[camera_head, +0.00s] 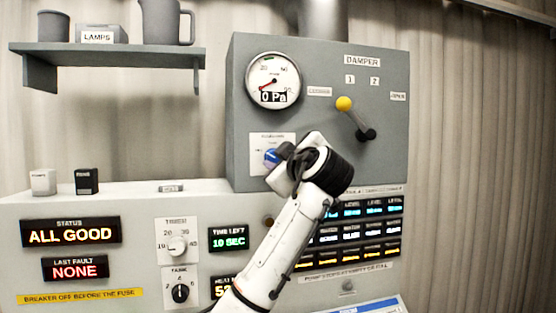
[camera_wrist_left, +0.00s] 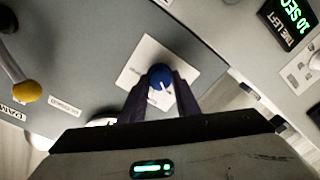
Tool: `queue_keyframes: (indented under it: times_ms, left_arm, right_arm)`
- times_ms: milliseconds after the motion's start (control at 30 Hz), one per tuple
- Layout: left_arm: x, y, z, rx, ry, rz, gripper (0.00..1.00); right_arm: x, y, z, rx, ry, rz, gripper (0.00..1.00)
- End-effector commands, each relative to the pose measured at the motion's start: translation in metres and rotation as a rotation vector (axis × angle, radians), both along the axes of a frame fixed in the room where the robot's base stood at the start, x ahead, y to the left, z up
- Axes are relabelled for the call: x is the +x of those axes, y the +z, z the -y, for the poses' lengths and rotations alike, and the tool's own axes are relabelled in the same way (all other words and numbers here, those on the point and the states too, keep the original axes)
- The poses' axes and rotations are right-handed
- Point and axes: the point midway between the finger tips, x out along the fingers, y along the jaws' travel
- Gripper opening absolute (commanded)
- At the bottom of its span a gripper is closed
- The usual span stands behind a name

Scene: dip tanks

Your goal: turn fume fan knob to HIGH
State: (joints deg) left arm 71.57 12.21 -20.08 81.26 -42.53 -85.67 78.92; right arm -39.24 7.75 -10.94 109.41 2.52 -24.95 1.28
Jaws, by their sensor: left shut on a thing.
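The fume fan knob (camera_head: 271,156) is a blue round knob on a white label plate (camera_head: 259,139) at the lower left of the grey wall box. In the left wrist view the blue knob (camera_wrist_left: 160,76) sits between both dark fingers, with a white pointer line on its face. My left gripper (camera_head: 279,154) is shut on the knob. The gripper and wrist cover the right part of the plate. The plate's position words are too small to read, so I cannot tell which setting the knob points to. My right gripper is not in view.
A pressure gauge (camera_head: 273,80) reading 0 Pa is above the knob. A damper lever with a yellow ball (camera_head: 344,103) is to the right. Below is a console with a timer knob (camera_head: 178,246), a tank knob (camera_head: 180,292) and lit displays. A shelf (camera_head: 110,58) hangs upper left.

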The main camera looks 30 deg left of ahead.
Motion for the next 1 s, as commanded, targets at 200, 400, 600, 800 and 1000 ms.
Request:
queue_keyframes:
  times_ms: [200, 400, 600, 800, 1000]
  left_arm:
    - [0.0002, -0.0019, 0.0004, 0.069, 0.0, -0.086, 0.06]
    - [0.0003, -0.0016, 0.0007, 0.179, -0.001, -0.213, 0.06]
    - [0.0002, -0.0015, 0.0003, 0.303, 0.0, -0.359, 0.06]
    - [0.0002, -0.0019, 0.0004, 0.425, 0.0, -0.503, 0.06]
    - [0.0001, -0.0017, 0.0003, 0.55, 0.0, -0.647, 0.06]
  right_arm:
    - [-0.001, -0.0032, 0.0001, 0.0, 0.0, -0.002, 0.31]
    - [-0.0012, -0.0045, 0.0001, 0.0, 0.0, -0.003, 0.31]
    - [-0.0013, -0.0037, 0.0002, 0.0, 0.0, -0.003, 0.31]
    - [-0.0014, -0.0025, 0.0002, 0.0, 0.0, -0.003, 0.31]
    - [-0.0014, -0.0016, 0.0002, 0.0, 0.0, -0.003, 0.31]
